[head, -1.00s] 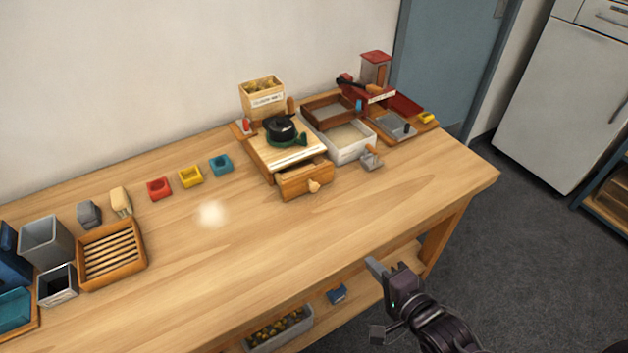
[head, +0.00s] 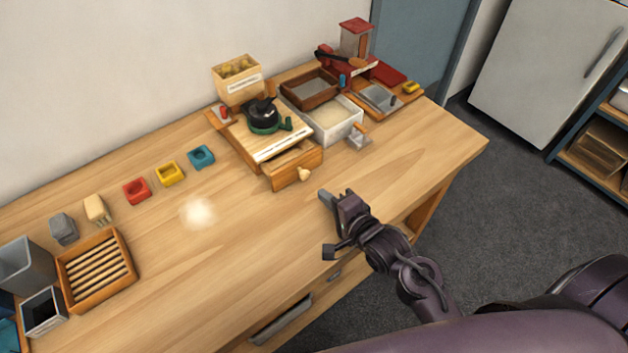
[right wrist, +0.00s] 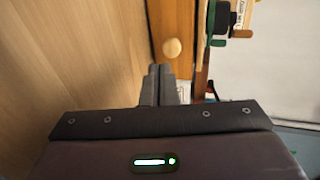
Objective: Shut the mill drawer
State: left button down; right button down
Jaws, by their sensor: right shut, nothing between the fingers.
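The wooden mill (head: 270,138) stands on the bench near the wall, with a black and green part on top. Its drawer (head: 292,169) is pulled out towards the bench's front edge, and its round knob (head: 304,174) faces my right gripper. In the right wrist view the knob (right wrist: 172,49) shows just beyond the fingertips, with the drawer front (right wrist: 171,18) behind it. My right gripper (head: 325,198) is shut and empty, a short way in front of the knob and apart from it. My left gripper is not in view.
A white tray (head: 352,127) and a small metal scoop (head: 360,139) stand right of the mill. Red, yellow and blue cups (head: 201,157) and a slatted wooden tray (head: 70,293) lie to the left. The bench before the drawer is clear.

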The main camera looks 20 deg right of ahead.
aim_at(297, 166)
jog(key=w, duration=0.2)
jog(key=w+a+p, duration=0.1)
jog(key=w, duration=0.1)
jog(key=shift+w+a+f, duration=0.15)
jog(key=shift+w+a, duration=0.05)
jog(key=shift+w, duration=0.3)
jog(key=w, duration=0.2)
jog(key=w+a, duration=0.1)
jog(key=w, duration=0.1)
jog(key=w+a, duration=0.1)
jog(key=w, duration=0.1)
jog(key=shift+w+a, duration=0.15)
jog(key=shift+r, duration=0.2)
